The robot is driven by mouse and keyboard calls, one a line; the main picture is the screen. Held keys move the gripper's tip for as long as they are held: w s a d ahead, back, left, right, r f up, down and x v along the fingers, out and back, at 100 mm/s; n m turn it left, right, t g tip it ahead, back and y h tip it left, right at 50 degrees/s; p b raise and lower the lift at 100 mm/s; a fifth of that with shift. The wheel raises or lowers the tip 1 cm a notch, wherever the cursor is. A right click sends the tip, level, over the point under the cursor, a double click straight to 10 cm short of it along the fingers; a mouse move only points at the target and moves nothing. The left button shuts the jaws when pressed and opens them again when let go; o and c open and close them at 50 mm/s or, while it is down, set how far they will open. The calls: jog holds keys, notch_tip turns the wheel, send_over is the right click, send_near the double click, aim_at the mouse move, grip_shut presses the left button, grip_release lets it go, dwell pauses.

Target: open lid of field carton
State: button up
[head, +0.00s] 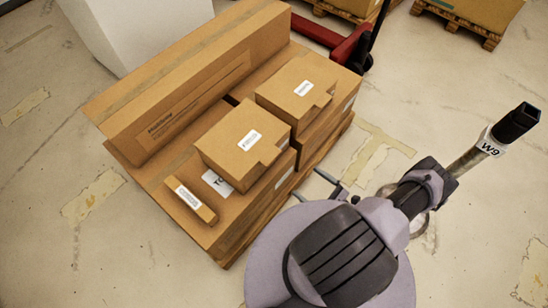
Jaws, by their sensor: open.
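Two closed cartons stand side by side on a large brown cardboard base (148,178). The nearer carton (228,151) and the farther carton (288,88) each have a white label and a notched tab at the right edge of the lid. The label print is too small to read, so I cannot tell which is the field carton. My gripper (328,184) shows only in part, as thin dark fingers beyond my arm, right of the nearer carton and apart from it. It is open; the rest is hidden by my arm.
A small flat box (190,201) lies in front of the nearer carton. A long printed carton (190,92) runs behind. A red pallet truck (350,48), pallets (455,27) and a white block (140,30) stand farther off.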

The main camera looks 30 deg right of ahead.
aim_at(274, 158)
jog(key=b+x, duration=0.3)
jog(key=x, duration=1.3)
jog(key=shift+w+a, duration=0.15)
jog(key=shift+a, duration=0.05)
